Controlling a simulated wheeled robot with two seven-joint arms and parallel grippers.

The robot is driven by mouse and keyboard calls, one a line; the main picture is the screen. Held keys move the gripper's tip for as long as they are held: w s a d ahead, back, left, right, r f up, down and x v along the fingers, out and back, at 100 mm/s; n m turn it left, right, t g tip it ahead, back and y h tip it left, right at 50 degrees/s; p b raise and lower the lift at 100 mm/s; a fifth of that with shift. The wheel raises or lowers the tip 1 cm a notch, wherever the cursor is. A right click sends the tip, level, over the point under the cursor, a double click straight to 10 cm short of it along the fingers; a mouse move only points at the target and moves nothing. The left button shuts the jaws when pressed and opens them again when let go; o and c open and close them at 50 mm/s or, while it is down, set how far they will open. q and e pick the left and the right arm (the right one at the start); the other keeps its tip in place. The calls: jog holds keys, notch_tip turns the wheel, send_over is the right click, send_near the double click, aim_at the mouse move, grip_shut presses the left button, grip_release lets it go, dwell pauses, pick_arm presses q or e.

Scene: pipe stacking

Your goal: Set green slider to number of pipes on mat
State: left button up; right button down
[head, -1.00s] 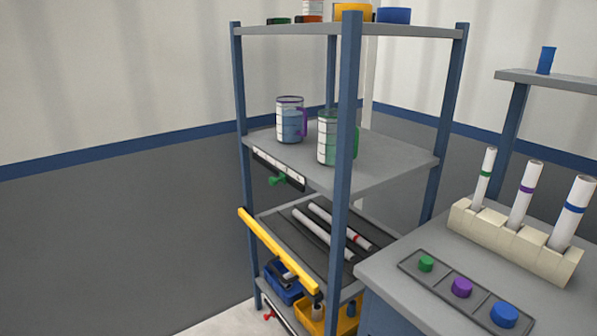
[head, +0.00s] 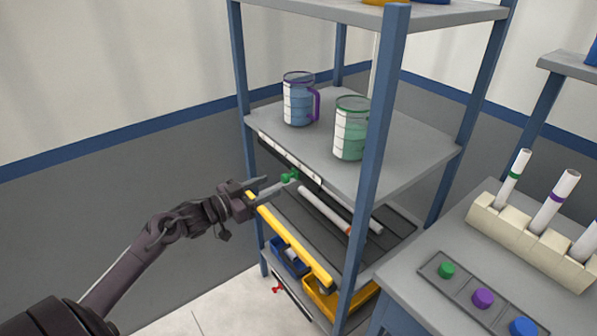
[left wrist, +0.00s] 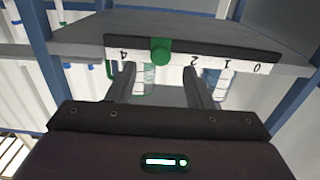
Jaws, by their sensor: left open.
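The green slider (head: 290,176) sits on a numbered scale (head: 312,177) along the front edge of the middle shelf. In the left wrist view, the green slider (left wrist: 160,51) lies between the 4 and the 2, hiding the mark there; the scale (left wrist: 240,66) appears upside down. My left gripper (head: 276,185) is open beside the slider; in the wrist view its fingers (left wrist: 158,84) point toward it, one to each side. On the shelf below, a dark mat (head: 290,208) holds two visible white pipes (head: 322,207), partly hidden by a post. My right gripper is out of view.
A blue-filled jug (head: 297,103) and a green jug (head: 350,130) stand on the middle shelf. A blue post (head: 377,150) and a yellow bar (head: 295,245) front the rack. A pipe holder (head: 530,240) stands on the table at right.

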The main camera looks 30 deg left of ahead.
aim_at(283, 180)
pick_arm(q)
jog(key=x, duration=0.6)
jog(key=shift+w+d, duration=0.1)
jog(key=shift+w, duration=0.25)
grip_shut()
